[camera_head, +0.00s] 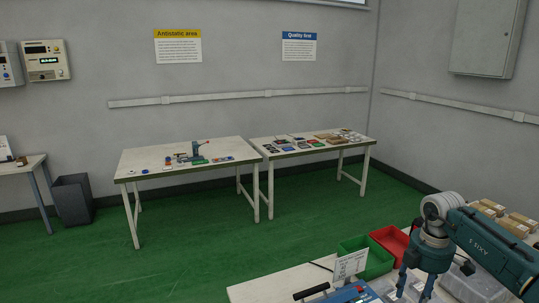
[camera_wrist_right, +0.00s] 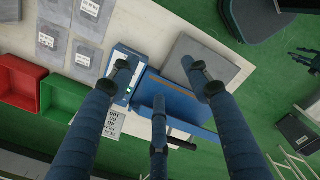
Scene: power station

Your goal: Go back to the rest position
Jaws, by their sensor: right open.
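My right gripper (camera_head: 415,285) hangs over the near bench (camera_head: 265,288) at the lower right of the head view, fingers pointing down. In the right wrist view the gripper (camera_wrist_right: 157,78) has its three fingers spread, with nothing between them. Below the fingers is a blue device (camera_wrist_right: 170,100) with a grey plate (camera_wrist_right: 200,58) beside it. The device (camera_head: 345,296) is partly cut off in the head view. My left gripper does not show in the head view.
A green bin (camera_head: 375,262) and a red bin (camera_head: 391,240) stand close to the right gripper, beside a printed sign (camera_head: 350,264). Cartons (camera_head: 512,227) lie to the right. Two white tables (camera_head: 135,165) (camera_head: 310,148) stand by the wall. Green floor between is clear.

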